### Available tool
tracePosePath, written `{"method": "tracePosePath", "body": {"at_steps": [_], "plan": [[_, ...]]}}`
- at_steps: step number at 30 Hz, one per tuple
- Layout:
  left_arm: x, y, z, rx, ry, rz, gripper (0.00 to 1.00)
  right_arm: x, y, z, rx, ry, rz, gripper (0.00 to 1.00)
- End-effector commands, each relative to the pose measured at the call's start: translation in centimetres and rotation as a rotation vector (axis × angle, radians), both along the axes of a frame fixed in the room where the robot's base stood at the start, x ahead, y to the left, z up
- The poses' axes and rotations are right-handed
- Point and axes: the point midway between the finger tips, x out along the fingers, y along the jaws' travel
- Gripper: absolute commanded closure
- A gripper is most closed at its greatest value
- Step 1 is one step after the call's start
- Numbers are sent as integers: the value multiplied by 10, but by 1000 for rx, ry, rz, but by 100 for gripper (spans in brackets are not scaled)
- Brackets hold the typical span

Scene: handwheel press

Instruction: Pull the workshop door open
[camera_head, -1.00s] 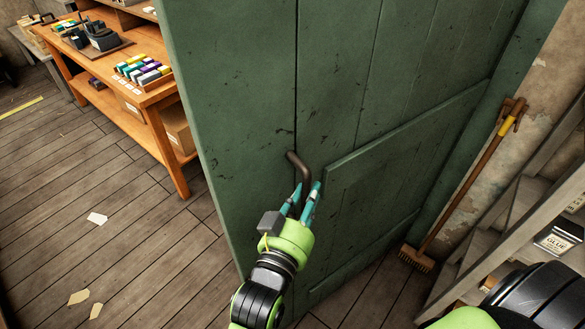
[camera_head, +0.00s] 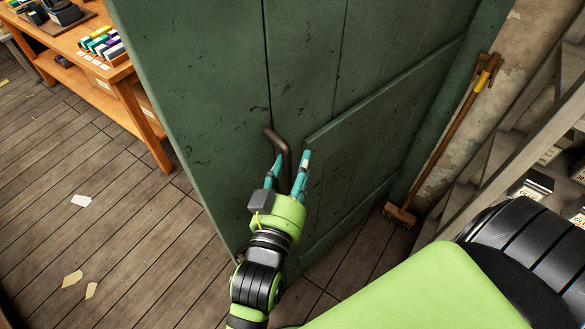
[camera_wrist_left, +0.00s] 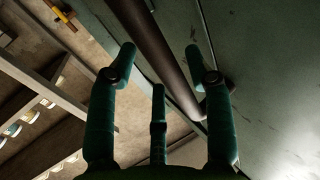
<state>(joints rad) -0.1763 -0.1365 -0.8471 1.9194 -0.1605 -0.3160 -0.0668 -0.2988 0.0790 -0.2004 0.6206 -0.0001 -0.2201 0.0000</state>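The green workshop door (camera_head: 210,90) stands ajar, with floor and a bench visible past its left edge. Its dark bent-bar handle (camera_head: 281,145) sticks out from the planks. My left gripper (camera_head: 290,160) is at the lower part of the handle, with its teal fingers spread apart on either side of the bar. In the left wrist view the handle (camera_wrist_left: 160,50) runs between and beyond the spread fingers (camera_wrist_left: 160,75), with gaps visible; whether any finger touches it is unclear. My right gripper is out of view; a green and black arm part of mine fills the lower right.
A broom (camera_head: 443,140) leans on the wall at the right of the door. Grey shelving (camera_head: 520,155) with boxes stands at the right edge. An orange workbench (camera_head: 140,110) is beyond the door. The plank floor (camera_head: 130,230) at left is open, with paper scraps.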

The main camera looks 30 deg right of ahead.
Motion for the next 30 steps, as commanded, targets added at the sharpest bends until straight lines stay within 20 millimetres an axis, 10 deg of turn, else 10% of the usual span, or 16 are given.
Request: {"method": "tracePosePath", "body": {"at_steps": [30], "plan": [[-85,81,-1,5,1,0,49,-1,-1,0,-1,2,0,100]]}}
